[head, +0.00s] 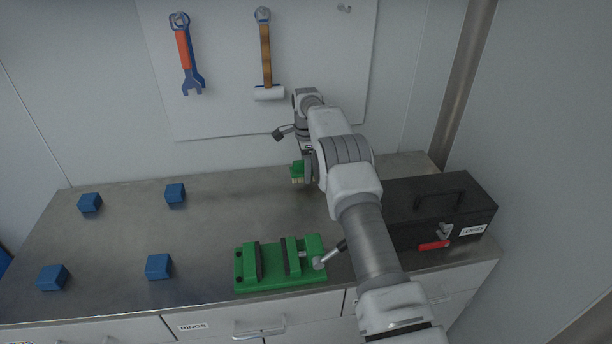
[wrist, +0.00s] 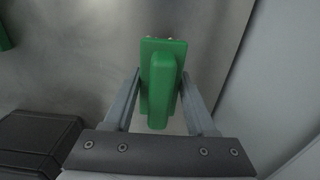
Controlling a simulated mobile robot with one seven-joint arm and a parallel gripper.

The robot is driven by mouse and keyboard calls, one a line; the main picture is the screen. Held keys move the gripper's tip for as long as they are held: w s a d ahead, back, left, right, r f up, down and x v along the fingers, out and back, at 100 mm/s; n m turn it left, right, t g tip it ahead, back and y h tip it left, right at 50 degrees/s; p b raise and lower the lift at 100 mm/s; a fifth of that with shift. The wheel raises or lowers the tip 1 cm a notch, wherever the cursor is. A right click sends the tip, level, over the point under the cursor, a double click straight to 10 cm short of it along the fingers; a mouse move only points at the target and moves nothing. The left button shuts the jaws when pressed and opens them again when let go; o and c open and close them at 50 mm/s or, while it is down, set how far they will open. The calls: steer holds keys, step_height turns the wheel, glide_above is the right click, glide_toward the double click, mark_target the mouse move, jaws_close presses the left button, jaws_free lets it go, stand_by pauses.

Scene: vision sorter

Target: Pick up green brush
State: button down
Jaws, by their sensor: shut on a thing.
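The green brush (wrist: 161,88) is between the two fingers of my gripper (wrist: 160,112) in the wrist view, with the jaws shut on it. In the head view the green brush (head: 297,170) shows at the left side of my gripper (head: 305,160), with pale bristles pointing down. The arm hides part of the brush and most of the fingers. It appears near the back of the metal worktop; I cannot tell whether the bristles touch the surface.
A green vise (head: 262,283) stands at the worktop's front, left of my arm. A black toolbox (head: 395,232) stands to the right. Several blue blocks (head: 159,266) lie on the left. A wrench (head: 186,55) and a hammer (head: 266,55) hang on the back board.

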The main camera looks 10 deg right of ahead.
step_height(320, 180, up, 2)
steer(key=shift+r, duration=0.1)
steer(key=shift+s+d, duration=0.25)
steer(key=s+d+r+b, duration=0.2)
steer(key=s+d+r, duration=0.4)
steer(key=s, duration=0.3)
steer(key=shift+d+r, duration=0.2)
steer(key=shift+d, duration=0.05)
